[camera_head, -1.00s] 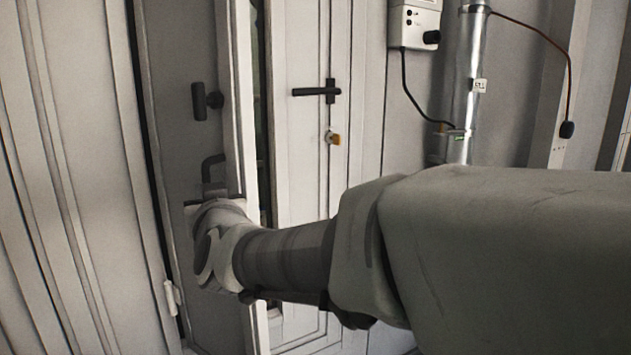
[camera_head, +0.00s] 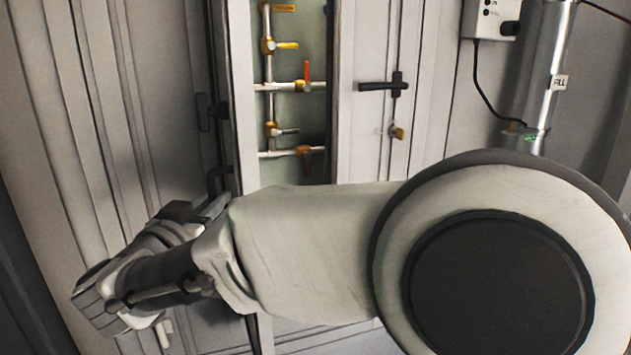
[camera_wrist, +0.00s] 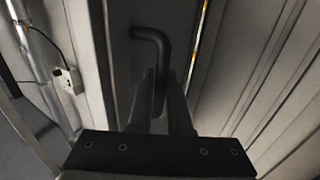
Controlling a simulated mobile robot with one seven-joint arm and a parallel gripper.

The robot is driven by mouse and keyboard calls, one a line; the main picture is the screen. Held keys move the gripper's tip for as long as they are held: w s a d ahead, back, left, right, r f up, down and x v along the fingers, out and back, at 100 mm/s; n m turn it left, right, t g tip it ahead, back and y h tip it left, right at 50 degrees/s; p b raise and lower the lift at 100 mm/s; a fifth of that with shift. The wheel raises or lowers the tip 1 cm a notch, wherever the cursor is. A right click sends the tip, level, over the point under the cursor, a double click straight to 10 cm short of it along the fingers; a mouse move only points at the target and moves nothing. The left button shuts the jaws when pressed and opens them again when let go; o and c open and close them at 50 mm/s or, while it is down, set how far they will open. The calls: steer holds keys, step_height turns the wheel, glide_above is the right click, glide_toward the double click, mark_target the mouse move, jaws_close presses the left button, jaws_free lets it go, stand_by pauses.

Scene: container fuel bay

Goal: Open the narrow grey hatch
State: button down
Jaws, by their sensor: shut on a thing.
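The narrow grey hatch (camera_head: 194,50) stands swung open at the left in the head view, seen at a steep slant. To the right of its pale edge, the opening shows a greenish back panel (camera_head: 287,67) with pipes. The hatch's dark bent handle (camera_head: 219,176) shows just above my gripper. In the wrist view the handle (camera_wrist: 152,36) runs down between the two fingers of my gripper (camera_wrist: 162,90), which is shut on it. In the head view my gripper (camera_head: 214,206) is partly hidden by my wrist. My forearm covers the lower part of the opening.
Valves with yellow and red levers (camera_head: 307,72) sit on the pipes inside. To the right is a pale door with a black handle (camera_head: 381,86) and a padlock (camera_head: 397,132). A white switch box (camera_head: 489,19) and a metal pipe (camera_head: 546,65) are farther right.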

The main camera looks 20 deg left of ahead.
steer(key=s+a+m+h+p, duration=0.2)
steer(key=a+m+h+p, duration=0.1)
steer(key=a, duration=0.3)
steer(key=shift+s+r+h+p, duration=0.15)
steer(key=shift+s+h+p, duration=0.25)
steer(key=shift+h, duration=0.5)
steer(key=shift+a, duration=0.15)
steer(key=shift+w, duration=0.1)
steer(key=c, duration=0.8)
jaws_free()
steer(key=shift+c, duration=0.2)
steer(key=s+a+p, duration=0.1)
steer(key=s+a, duration=0.1)
steer(key=s, duration=1.5)
steer(key=shift+s+a, duration=0.15)
steer(key=shift+a, duration=0.1)
